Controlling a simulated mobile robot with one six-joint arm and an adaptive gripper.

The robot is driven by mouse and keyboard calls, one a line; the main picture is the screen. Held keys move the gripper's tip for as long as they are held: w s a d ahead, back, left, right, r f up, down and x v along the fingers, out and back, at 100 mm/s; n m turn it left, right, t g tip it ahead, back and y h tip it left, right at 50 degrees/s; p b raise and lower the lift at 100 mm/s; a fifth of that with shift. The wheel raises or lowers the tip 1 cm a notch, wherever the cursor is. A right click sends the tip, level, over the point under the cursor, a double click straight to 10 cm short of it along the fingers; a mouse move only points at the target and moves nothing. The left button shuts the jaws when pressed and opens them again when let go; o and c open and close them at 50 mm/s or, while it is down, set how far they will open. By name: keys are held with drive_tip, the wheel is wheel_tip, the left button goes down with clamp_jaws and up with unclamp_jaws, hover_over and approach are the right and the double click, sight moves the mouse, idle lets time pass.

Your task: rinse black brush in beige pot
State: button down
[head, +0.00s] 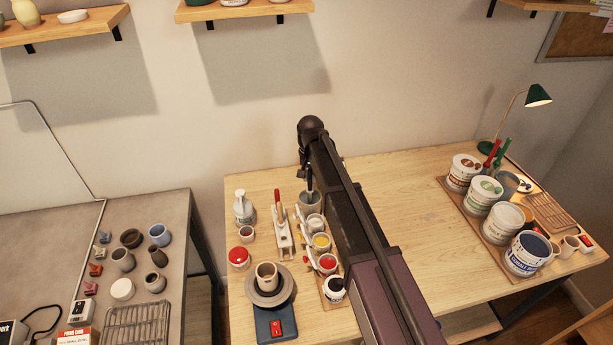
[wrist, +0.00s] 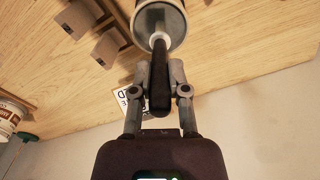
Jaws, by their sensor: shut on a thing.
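The black brush (wrist: 159,82) is upright between the fingers of my gripper (wrist: 160,72) in the wrist view, with its black handle toward the camera. Its lower end reaches the mouth of the beige pot (wrist: 178,24), inside the rim as seen from here. The bristles are hidden. In the head view the pot (head: 311,204) looks greyish beige and stands near the back left of the wooden table, directly below my gripper (head: 307,181). My arm covers part of the area beside it.
A red-handled tool on a white rack (head: 283,233) stands left of the pot. Paint jars (head: 321,243) stand in front of it, and a small wheel with a cup (head: 267,284) is nearer. Large buckets (head: 486,195) fill the right side. Bare tabletop (head: 405,190) lies between.

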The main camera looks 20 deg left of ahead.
drive_tip(key=shift+f+b, duration=0.4)
drive_tip(key=shift+f, duration=0.15)
drive_tip(key=shift+w+d, duration=0.1)
drive_tip(key=shift+d, duration=0.05)
